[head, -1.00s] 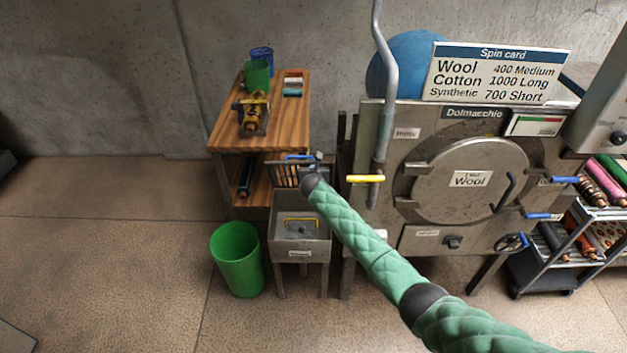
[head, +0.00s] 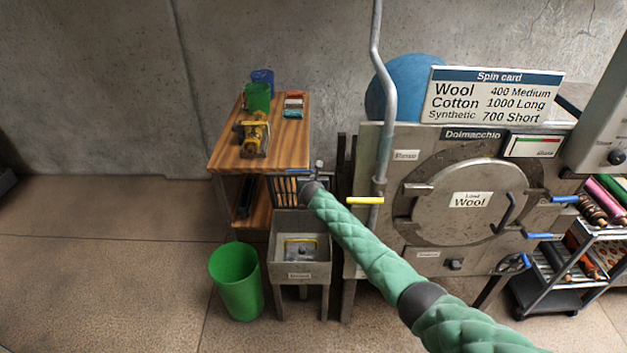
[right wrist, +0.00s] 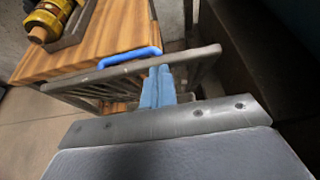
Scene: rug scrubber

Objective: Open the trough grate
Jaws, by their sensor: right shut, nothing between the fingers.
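The trough (head: 300,272) is a grey box on legs, open at the top, with a yellow-framed item inside. Its barred grate (head: 284,190) stands raised, close to upright, at the trough's back edge. The grate has a blue handle (right wrist: 130,57) on its top rail. My right gripper (right wrist: 160,72) is shut and empty. Its blue fingertips overlap the grate's top rail, right of the handle; I cannot tell whether they touch it. In the head view my green right arm hides most of the gripper and part of the grate. My left gripper is out of view.
A wooden shelf table (head: 285,146) with a yellow tool (head: 253,140) and cups stands behind the grate. A green bin (head: 237,283) is left of the trough. The large machine (head: 385,262) with a bent pipe stands close on the right. Floor at left is clear.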

